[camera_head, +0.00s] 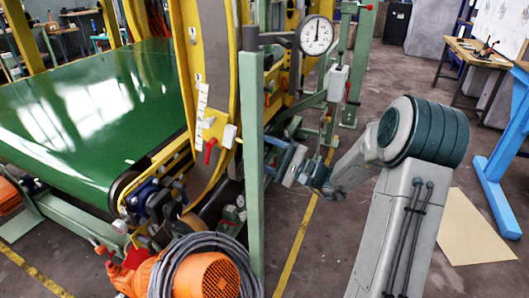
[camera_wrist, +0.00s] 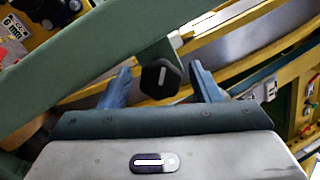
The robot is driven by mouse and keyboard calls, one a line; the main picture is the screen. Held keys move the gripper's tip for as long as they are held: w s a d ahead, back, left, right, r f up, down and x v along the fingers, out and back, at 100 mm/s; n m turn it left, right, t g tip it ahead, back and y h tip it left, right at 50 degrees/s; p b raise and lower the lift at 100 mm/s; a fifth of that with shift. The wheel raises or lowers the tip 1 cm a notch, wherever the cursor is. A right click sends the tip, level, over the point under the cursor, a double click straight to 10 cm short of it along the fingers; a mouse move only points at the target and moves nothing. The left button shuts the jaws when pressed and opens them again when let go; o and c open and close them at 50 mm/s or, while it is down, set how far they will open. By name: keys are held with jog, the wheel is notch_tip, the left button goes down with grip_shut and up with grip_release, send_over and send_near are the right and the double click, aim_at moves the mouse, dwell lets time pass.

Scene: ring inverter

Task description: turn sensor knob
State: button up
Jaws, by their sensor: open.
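The sensor knob (camera_wrist: 161,77) is a black, roughly hexagonal knob with a white line mark, on a green bracket in the wrist view. The line lies near upright, tilted slightly. My gripper (camera_wrist: 160,68) is open, with one blue finger on each side of the knob. Gaps show between both fingers and the knob. In the head view my gripper (camera_head: 280,156) is beside the green upright post (camera_head: 252,165). The knob cannot be made out in that view.
A round dial gauge (camera_head: 316,36) stands above my gripper. A green conveyor belt (camera_head: 95,105) and yellow frame (camera_head: 218,90) lie to the left. An orange motor (camera_head: 206,277) with coiled grey cable (camera_head: 180,255) sits low in front. Floor to the right is mostly open.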

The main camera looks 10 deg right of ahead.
jog(key=v, duration=1.3)
jog(key=shift+s+d+p, duration=0.25)
jog(key=shift+d+p, duration=0.1)
jog(key=s+a+r+n+g+h+p, duration=0.35)
jog(key=s+a+g+p, duration=0.2)
jog(key=a, duration=0.25)
jog(key=s+a+r+n+g+h+p, duration=0.3)
jog(key=s+a+r+g+h+p, duration=0.15)
jog(key=s+a+g, duration=0.3)
jog(key=s+d+r+n+t+h+p, duration=0.4)
jog(key=s+r+h+p, duration=0.3)
jog(key=r+h+p, duration=0.2)
notch_tip(320, 180, up, 2)
jog(key=shift+r, duration=0.15)
